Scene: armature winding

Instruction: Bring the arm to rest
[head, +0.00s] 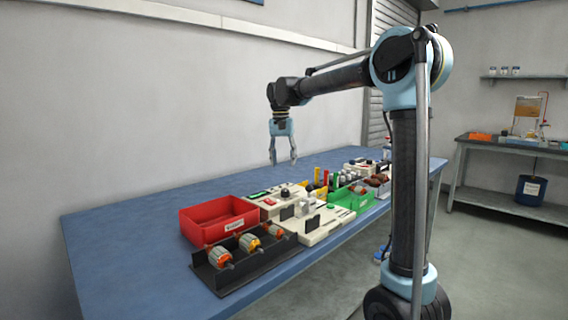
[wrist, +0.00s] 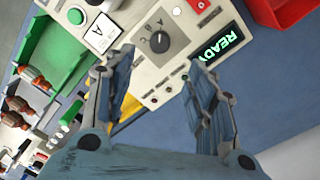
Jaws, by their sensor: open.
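My gripper (head: 284,160) hangs from the raised arm over the blue table (head: 120,210), pointing down. Its fingers are apart with nothing between them. In the wrist view the open fingers of my gripper (wrist: 160,95) frame a pale control panel, with a black dial (wrist: 153,42) and a lit green display reading READY (wrist: 222,46). My gripper is above the panel and apart from it, with clear air below in the head view.
A red bin (head: 217,220), a black tray (head: 240,268) with several armatures, a pale fixture (head: 310,228) and a green bin (head: 350,199) stand along the table's front edge. The table's back left is bare. A side bench (head: 520,146) stands at right.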

